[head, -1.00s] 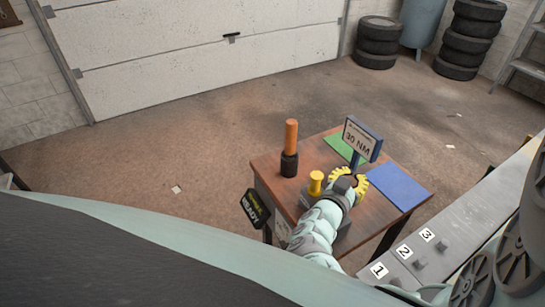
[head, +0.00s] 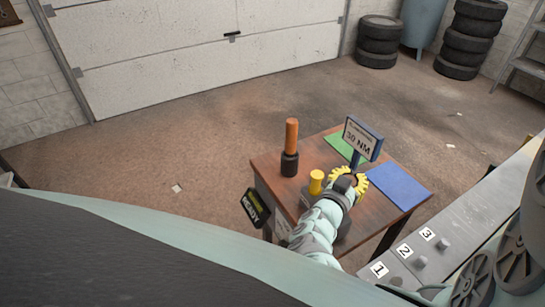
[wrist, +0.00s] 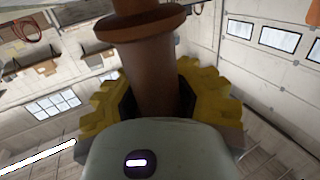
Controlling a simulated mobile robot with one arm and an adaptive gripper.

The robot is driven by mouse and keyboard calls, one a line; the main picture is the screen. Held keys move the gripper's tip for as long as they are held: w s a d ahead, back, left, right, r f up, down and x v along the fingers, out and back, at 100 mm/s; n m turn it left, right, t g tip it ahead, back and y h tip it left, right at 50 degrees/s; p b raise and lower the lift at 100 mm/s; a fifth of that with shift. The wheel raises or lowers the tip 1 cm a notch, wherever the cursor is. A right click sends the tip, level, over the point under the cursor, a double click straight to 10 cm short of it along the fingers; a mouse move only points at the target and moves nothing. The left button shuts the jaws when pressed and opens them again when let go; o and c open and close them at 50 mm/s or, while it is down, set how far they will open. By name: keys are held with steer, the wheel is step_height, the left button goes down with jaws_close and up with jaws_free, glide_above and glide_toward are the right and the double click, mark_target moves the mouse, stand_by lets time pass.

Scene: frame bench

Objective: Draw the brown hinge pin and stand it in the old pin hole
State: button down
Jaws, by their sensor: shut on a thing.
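The brown hinge pin (wrist: 150,70) stands out large in the wrist view, with a wide collar (wrist: 145,24) near the top of the picture. My gripper's yellow toothed jaws (wrist: 158,100) are shut on its shaft, one on each side. In the head view my gripper (head: 348,180) is over the table's middle, in front of the sign post. The pin cannot be made out there, and its lower end is hidden behind the wrist housing in the wrist view. I cannot make out the old pin hole.
On the wooden table (head: 268,166) stand a yellow knob (head: 316,182) on a grey block, an orange-handled black post (head: 291,148) and a 30 NM sign (head: 361,138). Green (head: 342,147) and blue (head: 398,187) mats lie at the back and right. A numbered bench (head: 455,220) is at right.

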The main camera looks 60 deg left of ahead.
steer(key=shift+f+b, duration=3.6)
steer(key=shift+f, duration=0.45)
steer(key=c, duration=0.8)
jaws_free()
steer(key=v, duration=1.2)
steer(key=shift+s+r, duration=0.1)
steer(key=shift+r, duration=0.05)
